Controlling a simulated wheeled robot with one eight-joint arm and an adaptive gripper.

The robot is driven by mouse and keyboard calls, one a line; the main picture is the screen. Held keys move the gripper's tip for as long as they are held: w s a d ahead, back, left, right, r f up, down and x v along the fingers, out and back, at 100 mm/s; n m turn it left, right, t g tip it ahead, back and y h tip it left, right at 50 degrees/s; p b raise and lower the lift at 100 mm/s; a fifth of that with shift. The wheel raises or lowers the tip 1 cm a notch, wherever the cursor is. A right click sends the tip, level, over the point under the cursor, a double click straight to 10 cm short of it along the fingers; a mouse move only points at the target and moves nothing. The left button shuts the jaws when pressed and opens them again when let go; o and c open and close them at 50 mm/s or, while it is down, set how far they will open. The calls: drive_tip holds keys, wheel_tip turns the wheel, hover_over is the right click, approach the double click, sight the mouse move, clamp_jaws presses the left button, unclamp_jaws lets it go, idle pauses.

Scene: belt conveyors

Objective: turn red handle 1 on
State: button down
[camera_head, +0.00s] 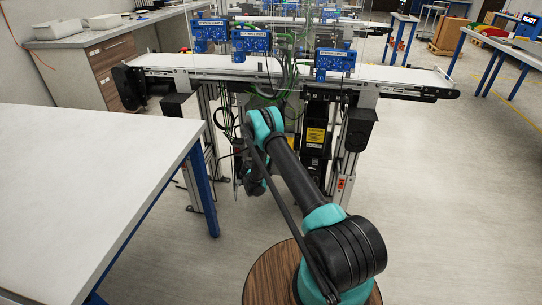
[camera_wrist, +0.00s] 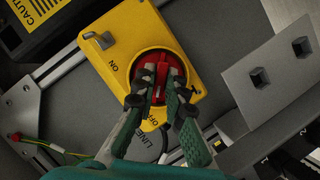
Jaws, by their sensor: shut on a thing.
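The red handle (camera_wrist: 161,70) is a rotary knob on a yellow switch box (camera_wrist: 110,52) in the wrist view. The box has an ON mark at its left and an OFF mark below the knob. The handle runs roughly up and down in the picture, its lower end toward the OFF mark. My gripper (camera_wrist: 158,98) is shut on the red handle, with one finger on each side. The fingers hide part of the handle. In the head view my arm reaches down to the conveyor frame, and the handle cannot be made out.
A belt conveyor (camera_head: 400,75) with blue modules (camera_head: 335,60) stands above the switch area. A white table (camera_head: 75,175) is close on the left. A grey metal plate (camera_wrist: 268,80) sits right of the switch box. A black caution-labelled unit (camera_wrist: 50,25) is at upper left.

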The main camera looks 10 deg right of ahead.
drive_tip(key=shift+s+d+m+t+y, duration=0.15)
drive_tip(key=shift+m+y, duration=0.85)
drive_tip(key=shift+m, duration=0.5)
drive_tip(key=shift+w+a+m+t+y, duration=0.15)
drive_tip(key=shift+m+y, duration=0.85)
drive_tip(key=shift+m, duration=0.5)
drive_tip(key=shift+s+d, duration=0.1)
drive_tip(key=c, duration=1.6)
unclamp_jaws()
drive_tip(key=shift+r, duration=0.1)
